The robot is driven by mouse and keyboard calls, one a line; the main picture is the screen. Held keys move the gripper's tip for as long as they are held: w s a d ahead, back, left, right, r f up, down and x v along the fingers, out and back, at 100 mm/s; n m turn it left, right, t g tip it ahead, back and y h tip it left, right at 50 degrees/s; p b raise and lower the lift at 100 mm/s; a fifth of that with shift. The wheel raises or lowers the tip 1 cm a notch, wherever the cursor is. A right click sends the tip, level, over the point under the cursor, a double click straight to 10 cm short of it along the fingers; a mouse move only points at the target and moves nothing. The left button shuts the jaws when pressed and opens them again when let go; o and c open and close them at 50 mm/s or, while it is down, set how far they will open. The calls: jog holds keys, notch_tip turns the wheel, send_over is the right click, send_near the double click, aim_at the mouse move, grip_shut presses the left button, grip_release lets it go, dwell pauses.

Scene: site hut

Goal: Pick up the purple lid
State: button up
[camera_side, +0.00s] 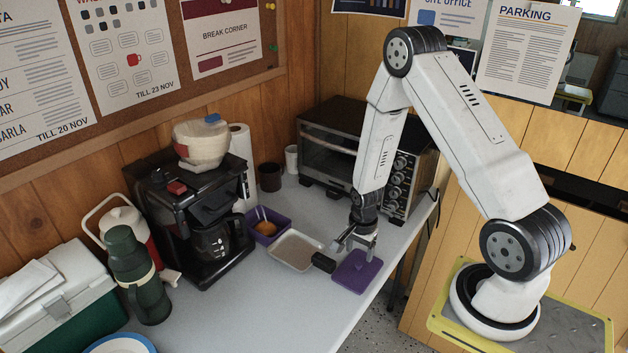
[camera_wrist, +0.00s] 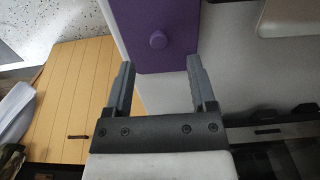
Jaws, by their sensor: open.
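The purple lid (camera_side: 356,272) lies flat on the light table near its front edge. My gripper (camera_side: 357,250) is open and empty, above the lid's far side in the side view. I cannot tell the exact height of the fingertips over the lid.
A purple container (camera_side: 284,222) with something orange inside stands behind the tray. A toaster oven (camera_side: 335,150) stands behind my gripper. A coffee maker (camera_side: 178,235) stands left.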

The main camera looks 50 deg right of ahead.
aim_at(359, 264)
jog(key=shift+f, duration=0.1)
jog(key=shift+d+f, duration=0.15)
jog(key=shift+f, duration=2.4)
grip_shut()
